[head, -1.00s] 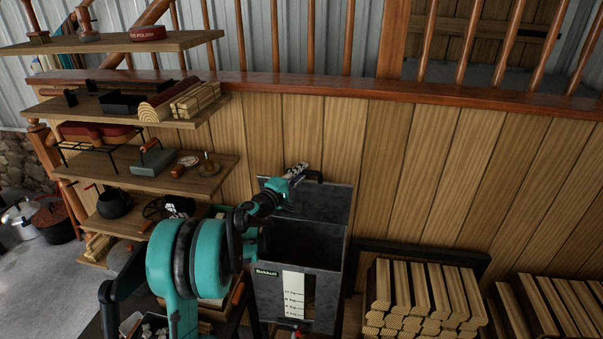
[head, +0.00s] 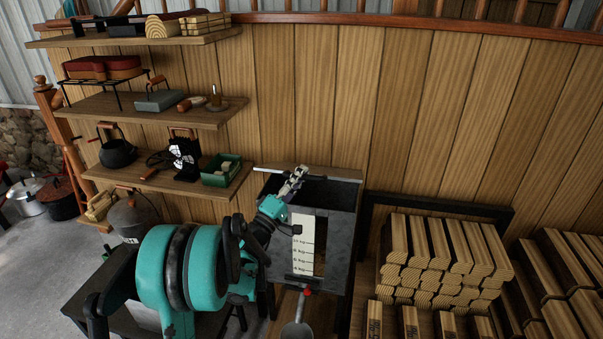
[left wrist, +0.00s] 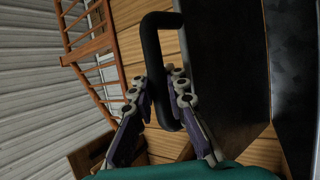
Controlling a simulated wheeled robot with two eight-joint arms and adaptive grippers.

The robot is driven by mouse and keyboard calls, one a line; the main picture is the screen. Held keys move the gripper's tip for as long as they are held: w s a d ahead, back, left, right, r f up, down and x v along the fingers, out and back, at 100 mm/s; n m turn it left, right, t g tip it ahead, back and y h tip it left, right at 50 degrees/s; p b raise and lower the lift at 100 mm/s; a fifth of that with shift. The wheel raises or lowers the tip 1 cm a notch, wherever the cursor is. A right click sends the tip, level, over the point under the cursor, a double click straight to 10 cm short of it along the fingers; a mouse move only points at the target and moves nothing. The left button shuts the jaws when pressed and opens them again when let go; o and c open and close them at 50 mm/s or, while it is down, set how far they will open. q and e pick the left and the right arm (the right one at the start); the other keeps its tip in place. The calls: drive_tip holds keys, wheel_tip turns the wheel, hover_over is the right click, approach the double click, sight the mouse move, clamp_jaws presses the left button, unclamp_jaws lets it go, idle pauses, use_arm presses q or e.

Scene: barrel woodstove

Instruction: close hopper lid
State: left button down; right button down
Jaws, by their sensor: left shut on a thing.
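The hopper (head: 339,239) is a grey metal box with a white scale strip on its front; its top opening still shows dark inside. Its lid (head: 342,179) shows in the head view as a thin pale edge across the top, seen nearly edge-on, so its exact tilt is hard to tell. My left gripper (head: 296,175) is at this edge. In the left wrist view, the fingers of my left gripper (left wrist: 163,90) are shut on the black lid handle (left wrist: 150,52), beside a dark panel (left wrist: 225,65). My right gripper is not in view.
Wall shelves (head: 150,117) with a kettle (head: 117,151), a green box (head: 222,171) and other goods stand left of the hopper. Stacked wood (head: 440,262) lies to its right. A plank wall (head: 420,120) is close behind.

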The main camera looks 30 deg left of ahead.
use_arm(q)
drive_tip(key=s+f+b, duration=0.1)
drive_tip(key=f+b, duration=0.1)
drive_tip(key=f, duration=0.2)
drive_tip(key=f+b, duration=0.3)
drive_tip(key=f, duration=0.1)
drive_tip(key=s+f+b, duration=0.1)
drive_tip(key=f+b, duration=0.2)
drive_tip(key=shift+s+d+f, duration=0.3)
drive_tip(key=shift+d+f, duration=0.1)
drive_tip(key=shift+r, duration=0.25)
drive_tip(key=c, duration=1.9)
unclamp_jaws()
drive_tip(key=shift+o, duration=0.6)
drive_tip(key=shift+s+r, duration=0.2)
drive_tip(key=shift+s, duration=0.1)
drive_tip(key=shift+w, duration=0.1)
drive_tip(key=shift+f, duration=0.1)
